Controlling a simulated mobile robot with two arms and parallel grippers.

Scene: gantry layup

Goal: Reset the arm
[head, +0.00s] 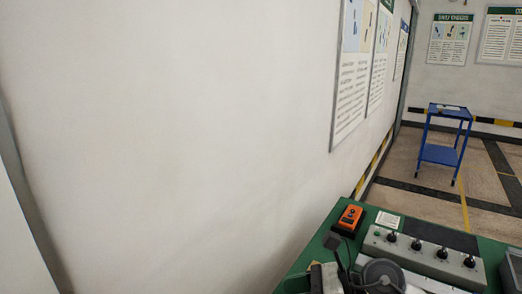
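No arm or gripper of mine can be made out for certain in the head view. A dark grey round part (383,274) with pale and black pieces beside it shows at the bottom edge, over the green bench (306,258). It is cut off by the frame, and I cannot tell what it is. A grey control box (423,256) with a row of black knobs or levers lies on the bench. An orange device (350,216) with a black base lies at the bench's far left corner.
A white wall (180,140) with posters fills the left and middle. A blue two-shelf cart (440,154) stands on the floor at the back right, with open floor around it. A grey bin (513,268) is cut off at the right edge. A small white card (388,219) lies behind the control box.

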